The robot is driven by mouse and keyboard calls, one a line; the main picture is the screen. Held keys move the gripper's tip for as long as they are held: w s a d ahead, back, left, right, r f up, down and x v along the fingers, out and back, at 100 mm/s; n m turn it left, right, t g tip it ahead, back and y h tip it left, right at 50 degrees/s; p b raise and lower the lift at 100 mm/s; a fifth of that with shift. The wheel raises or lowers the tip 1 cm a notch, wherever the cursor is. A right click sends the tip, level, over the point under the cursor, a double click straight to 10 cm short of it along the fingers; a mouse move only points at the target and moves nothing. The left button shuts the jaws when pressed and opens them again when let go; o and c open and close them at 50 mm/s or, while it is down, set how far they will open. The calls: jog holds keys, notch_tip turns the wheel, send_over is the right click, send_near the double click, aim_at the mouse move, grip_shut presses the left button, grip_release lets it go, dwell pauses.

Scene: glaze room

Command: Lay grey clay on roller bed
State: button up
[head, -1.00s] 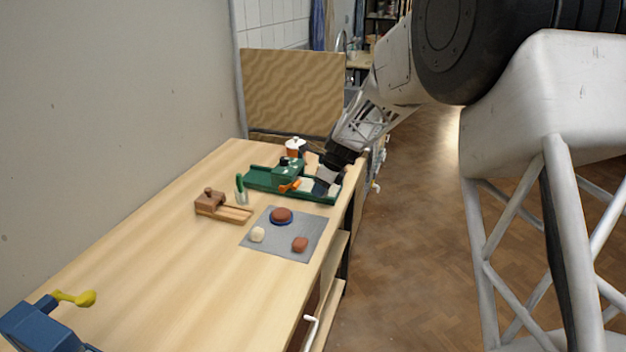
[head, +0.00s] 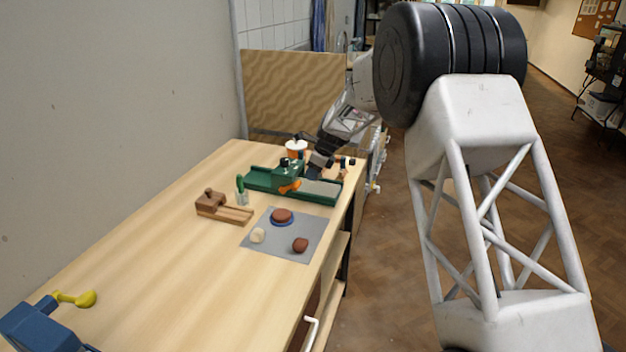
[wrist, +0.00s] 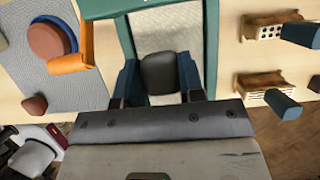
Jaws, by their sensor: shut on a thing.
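The dark grey clay (wrist: 162,73) is a rounded lump between the two blue fingers of my gripper (wrist: 161,82) in the wrist view. The gripper is shut on it. The roller bed is a green frame (wrist: 125,38) with a pale speckled bed surface (wrist: 172,28), seen behind the clay. I cannot tell how high the clay is above it. In the head view my gripper (head: 316,170) is at the far side of the green roller bed (head: 262,181), and the clay cannot be made out. The bed's orange handle (wrist: 70,65) sticks out towards the mat.
A grey mat (head: 270,249) holds a red-brown disc on blue (head: 282,216), a cream lump (head: 257,235) and a red-brown lump (head: 300,245). Wooden tools with blue handles (wrist: 283,104) lie beside the bed. A wooden tool (head: 211,203) and orange-white jar (head: 295,148) stand nearby.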

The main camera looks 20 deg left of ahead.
jog(key=shift+w+a, duration=0.3)
jog(key=shift+w, duration=0.15)
jog(key=shift+f, duration=0.1)
jog(key=shift+f, duration=1.65)
jog(key=shift+f, duration=0.15)
jog(key=o, duration=1)
jog(key=v, duration=1.2)
